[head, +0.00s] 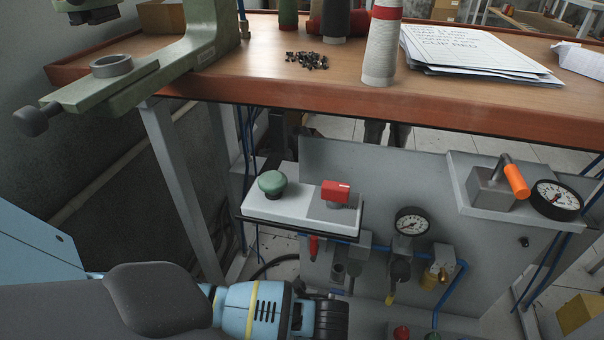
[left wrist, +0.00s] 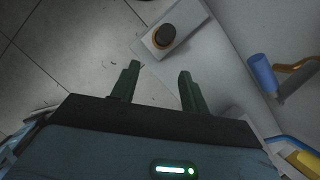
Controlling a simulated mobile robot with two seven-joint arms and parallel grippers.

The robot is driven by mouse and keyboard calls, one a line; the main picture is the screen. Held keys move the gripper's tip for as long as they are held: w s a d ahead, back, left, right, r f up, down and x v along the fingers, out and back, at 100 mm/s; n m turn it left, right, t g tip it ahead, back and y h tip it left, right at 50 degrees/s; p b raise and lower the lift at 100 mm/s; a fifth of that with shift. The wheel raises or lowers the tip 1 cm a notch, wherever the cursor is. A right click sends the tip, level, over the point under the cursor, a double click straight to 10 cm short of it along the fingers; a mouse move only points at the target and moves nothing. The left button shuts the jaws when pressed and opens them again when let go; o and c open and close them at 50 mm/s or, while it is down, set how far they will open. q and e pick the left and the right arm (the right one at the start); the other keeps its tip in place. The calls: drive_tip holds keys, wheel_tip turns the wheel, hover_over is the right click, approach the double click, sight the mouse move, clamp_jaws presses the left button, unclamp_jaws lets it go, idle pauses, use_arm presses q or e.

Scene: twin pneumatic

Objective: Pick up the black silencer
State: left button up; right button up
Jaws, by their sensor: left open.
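My left gripper (left wrist: 158,76) is open and empty, with its two dark green fingers apart in the left wrist view. Ahead of the fingers, a round dark piece with a brownish rim (left wrist: 163,37) sits on a pale grey block (left wrist: 178,22). It is clear of both fingers. I cannot tell whether it is the black silencer. In the head view, a small black fitting (head: 524,242) sits on the right of the grey panel; I cannot tell whether this is the silencer either. My left forearm comes in at the bottom left of the head view. Its fingers do not show there.
The grey pneumatic panel (head: 400,178) carries a green button (head: 272,183), a red switch (head: 336,192), gauges (head: 411,222) and an orange-handled lever (head: 515,180). Blue hoses run around it.

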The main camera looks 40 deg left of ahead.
use_arm(q)
drive_tip(key=a, duration=0.1)
drive_tip(key=w+a, duration=0.1)
drive_tip(key=a+b, duration=0.1)
drive_tip(key=a, duration=0.1)
drive_tip(key=shift+w+f, duration=0.1)
drive_tip(key=shift+w, duration=0.25)
drive_tip(key=b+x, duration=0.1)
drive_tip(key=x, duration=0.1)
drive_tip(key=shift+a+f, duration=0.1)
drive_tip(key=shift+f, duration=0.15)
drive_tip(key=shift+w+a+f+b, duration=0.1)
drive_tip(key=shift+b, duration=0.2)
drive_tip(key=c, duration=0.8)
clamp_jaws()
use_arm(e)
drive_tip(key=f, duration=0.1)
drive_tip(key=s+f, duration=0.1)
drive_tip(key=shift+f, duration=0.35)
